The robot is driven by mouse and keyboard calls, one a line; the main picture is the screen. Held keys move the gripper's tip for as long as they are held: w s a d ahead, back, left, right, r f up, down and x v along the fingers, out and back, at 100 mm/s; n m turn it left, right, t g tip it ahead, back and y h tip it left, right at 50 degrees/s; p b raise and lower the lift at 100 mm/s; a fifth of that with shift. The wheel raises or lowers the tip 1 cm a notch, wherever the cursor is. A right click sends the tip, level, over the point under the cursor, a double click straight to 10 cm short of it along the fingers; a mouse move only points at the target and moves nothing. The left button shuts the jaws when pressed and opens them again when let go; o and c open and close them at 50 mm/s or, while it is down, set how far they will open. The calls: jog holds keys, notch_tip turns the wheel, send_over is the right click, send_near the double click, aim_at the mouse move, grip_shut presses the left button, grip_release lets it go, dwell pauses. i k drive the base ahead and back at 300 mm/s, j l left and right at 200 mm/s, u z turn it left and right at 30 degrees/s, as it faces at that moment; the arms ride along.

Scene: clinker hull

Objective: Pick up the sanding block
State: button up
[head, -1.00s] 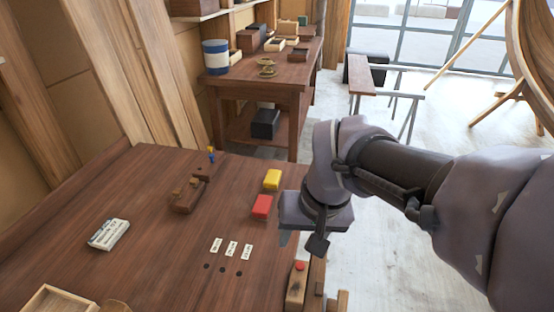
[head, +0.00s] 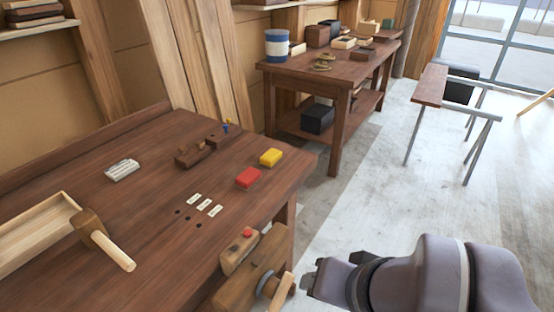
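No block is plainly marked as the sanding block. On the brown workbench (head: 80,235) lie a red block (head: 248,178) and a yellow block (head: 271,157), close together near the right edge. A pale grey-white block with markings (head: 122,169) lies farther left. I cannot tell which of these is the sanding block. My gripper (head: 310,282) is at the lower middle of the head view, right of the bench and apart from all the blocks. Its fingers are small and seen edge-on, so their opening is unclear. I see nothing held in it.
A wooden mallet (head: 110,245) and an open wooden tray (head: 35,236) lie at the left. A dark wooden plane (head: 195,156) stands at the back. A vise (head: 248,278) juts from the bench front.

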aim_at(269, 159)
jog(key=i+l+u, duration=0.75)
jog(key=i+l, duration=0.25)
jog(key=l, duration=0.2)
jog(key=u, duration=1.1)
jog(key=z, duration=1.1)
jog(key=i+l+u, duration=0.15)
jog(key=u, duration=0.35)
jog(key=i+l+u, duration=0.3)
jog(key=u, duration=0.15)
jog(key=i+l+u, duration=0.2)
jog(key=l+u, duration=0.15)
jog(key=u, duration=0.15)
